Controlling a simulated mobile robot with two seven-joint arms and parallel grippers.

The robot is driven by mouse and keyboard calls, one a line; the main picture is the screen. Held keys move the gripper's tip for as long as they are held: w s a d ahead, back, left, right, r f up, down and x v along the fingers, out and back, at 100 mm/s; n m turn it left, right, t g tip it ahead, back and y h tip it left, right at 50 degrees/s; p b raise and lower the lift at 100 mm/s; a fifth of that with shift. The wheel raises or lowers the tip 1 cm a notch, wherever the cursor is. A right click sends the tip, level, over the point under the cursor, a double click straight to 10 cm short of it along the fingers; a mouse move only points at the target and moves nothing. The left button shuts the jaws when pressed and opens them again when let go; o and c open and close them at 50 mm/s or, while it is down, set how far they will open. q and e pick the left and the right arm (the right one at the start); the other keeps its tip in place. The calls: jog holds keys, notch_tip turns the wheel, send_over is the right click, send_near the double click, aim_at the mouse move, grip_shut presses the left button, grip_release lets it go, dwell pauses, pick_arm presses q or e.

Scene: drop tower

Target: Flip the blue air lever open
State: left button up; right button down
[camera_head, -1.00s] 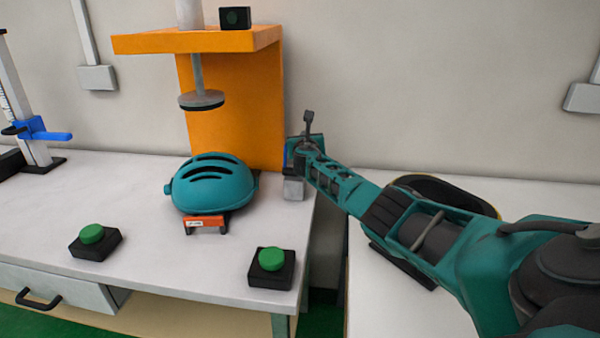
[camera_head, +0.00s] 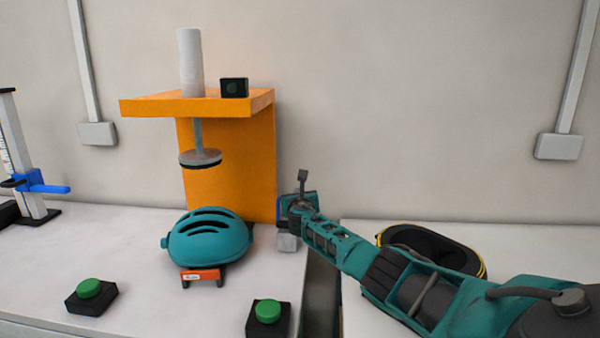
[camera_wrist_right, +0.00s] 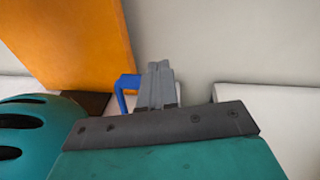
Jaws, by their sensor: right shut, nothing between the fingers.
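The blue air lever (camera_wrist_right: 124,88) shows in the right wrist view as a bent blue handle, just left of my right gripper's fingers (camera_wrist_right: 158,70). Those grey fingers are shut together with nothing between them. I cannot tell whether they touch the lever; its lower part is hidden behind the gripper's dark plate. In the head view my right gripper (camera_head: 287,242) is at the right edge of the white table, beside the orange stand. It mostly hides the lever there; only a blue sliver shows at its left. My left gripper is not in view.
The orange stand (camera_head: 225,180) carries a grey press disc (camera_head: 200,158) above a teal helmet (camera_head: 208,238). Green buttons (camera_head: 268,311) (camera_head: 89,288) sit at the front. A narrow gap separates the tables. A black, yellow-edged object (camera_head: 435,250) lies under my right arm.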

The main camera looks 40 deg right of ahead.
jog(key=s+a+r, duration=0.2)
jog(key=s+r, duration=0.1)
jog(key=r, duration=0.5)
jog(key=shift+s+a+r+p, duration=0.2)
jog(key=shift+s+a+p, duration=0.1)
jog(key=shift+s+p, duration=0.15)
dwell(0.3)
